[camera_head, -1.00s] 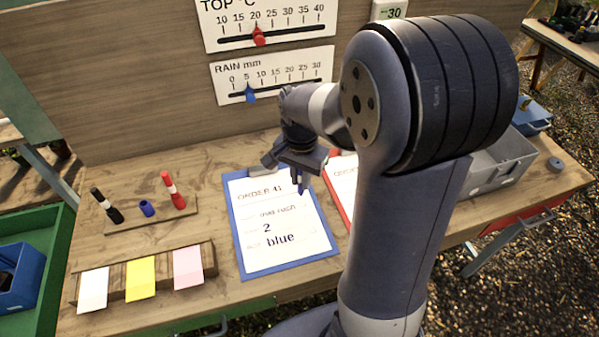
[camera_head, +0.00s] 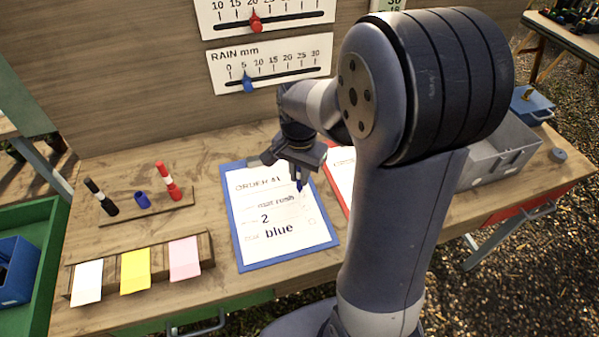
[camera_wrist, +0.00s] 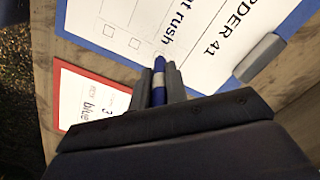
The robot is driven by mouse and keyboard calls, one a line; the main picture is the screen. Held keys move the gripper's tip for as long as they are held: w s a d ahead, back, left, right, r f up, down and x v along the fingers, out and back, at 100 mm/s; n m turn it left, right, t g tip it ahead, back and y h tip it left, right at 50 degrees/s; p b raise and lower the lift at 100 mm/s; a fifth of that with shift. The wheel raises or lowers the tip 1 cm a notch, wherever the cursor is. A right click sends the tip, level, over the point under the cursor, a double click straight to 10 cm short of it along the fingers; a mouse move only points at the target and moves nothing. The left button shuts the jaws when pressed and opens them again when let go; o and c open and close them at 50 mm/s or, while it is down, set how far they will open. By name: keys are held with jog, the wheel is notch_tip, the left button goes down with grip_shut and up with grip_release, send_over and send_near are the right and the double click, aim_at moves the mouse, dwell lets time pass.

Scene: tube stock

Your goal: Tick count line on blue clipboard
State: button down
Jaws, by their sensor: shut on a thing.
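The blue clipboard (camera_head: 262,265) lies on the bench with a white sheet headed "ORDER 41", with lines "mat rush", "2" and "blue". Small tick boxes run down the sheet's edge in the wrist view. My gripper (camera_wrist: 159,85) is shut on a blue marker (camera_wrist: 158,68) with a pale band. The marker's tip points at the sheet near the end of the "rush" line, by the topmost box. I cannot tell whether the tip touches the paper. In the head view my gripper hangs over the clipboard's upper right part.
A red clipboard (camera_wrist: 67,120) lies beside the blue one, partly hidden by my arm in the head view. A pen stand (camera_head: 150,206) holds a black marker, a red marker and a blue cap. White, yellow and pink cards (camera_head: 135,271) lie in front. A grey bin (camera_head: 500,150) stands at right.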

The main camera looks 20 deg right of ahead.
jog(key=shift+f+b, duration=0.3)
jog(key=shift+f, duration=0.3)
dwell(0.3)
jog(key=shift+s+d, duration=0.2)
jog(key=shift+s, duration=0.05)
dwell(0.9)
jog(key=shift+w+d+p, duration=0.35)
jog(key=shift+w, duration=0.2)
dwell(0.8)
dwell(0.6)
notch_tip(320, 180, up, 3)
jog(key=p, duration=0.2)
jog(key=shift+p, duration=0.4)
